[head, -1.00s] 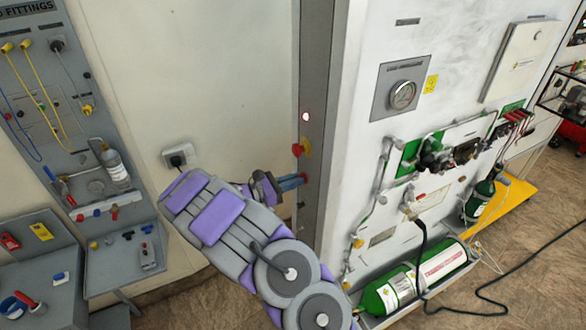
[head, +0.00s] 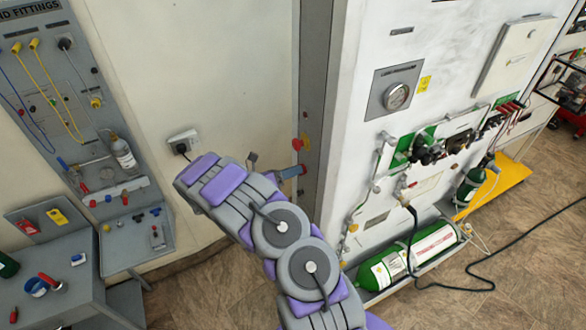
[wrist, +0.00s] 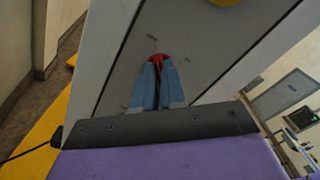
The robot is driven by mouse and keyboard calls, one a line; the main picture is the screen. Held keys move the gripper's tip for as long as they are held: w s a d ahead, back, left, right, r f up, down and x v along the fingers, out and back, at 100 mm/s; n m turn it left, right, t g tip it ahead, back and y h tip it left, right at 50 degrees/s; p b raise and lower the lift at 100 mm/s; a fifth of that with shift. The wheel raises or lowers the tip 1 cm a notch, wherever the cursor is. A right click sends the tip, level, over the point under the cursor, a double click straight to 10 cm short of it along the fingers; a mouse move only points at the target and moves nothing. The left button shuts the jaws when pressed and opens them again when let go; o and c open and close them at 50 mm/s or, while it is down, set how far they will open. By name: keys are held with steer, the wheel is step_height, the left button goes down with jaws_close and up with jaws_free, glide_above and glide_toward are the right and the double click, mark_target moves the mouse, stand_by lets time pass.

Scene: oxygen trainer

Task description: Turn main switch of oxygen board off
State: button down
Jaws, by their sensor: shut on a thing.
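The oxygen board (head: 365,40) is a tall white unit with a grey side strip (head: 313,100), right of centre in the head view. The main switch (wrist: 157,57) is a small red knob on this grey face in the wrist view. My gripper (wrist: 158,68) has blue fingers closed around its sides. In the head view my gripper (head: 301,170) reaches the strip from the left, below a red button (head: 297,143) on a yellow plate. The fingers mostly hide the knob there. No lit lamp shows on the strip.
A white wall with a socket and plug (head: 183,143) lies behind my arm. A grey fittings board (head: 75,110) stands at left. A black cable (head: 490,270) crosses the floor.

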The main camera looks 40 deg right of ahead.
steer(key=shift+w+r+n, duration=0.1)
steer(key=shift+w+n, duration=0.1)
steer(key=shift+n, duration=0.2)
steer(key=c, duration=1.4)
jaws_free()
steer(key=shift+w, duration=0.15)
steer(key=shift+o, duration=1)
steer(key=shift+s, duration=0.2)
steer(key=b+v, duration=0.2)
steer(key=v, duration=1.5)
steer(key=shift+a+b, duration=0.25)
steer(key=shift+b, duration=0.1)
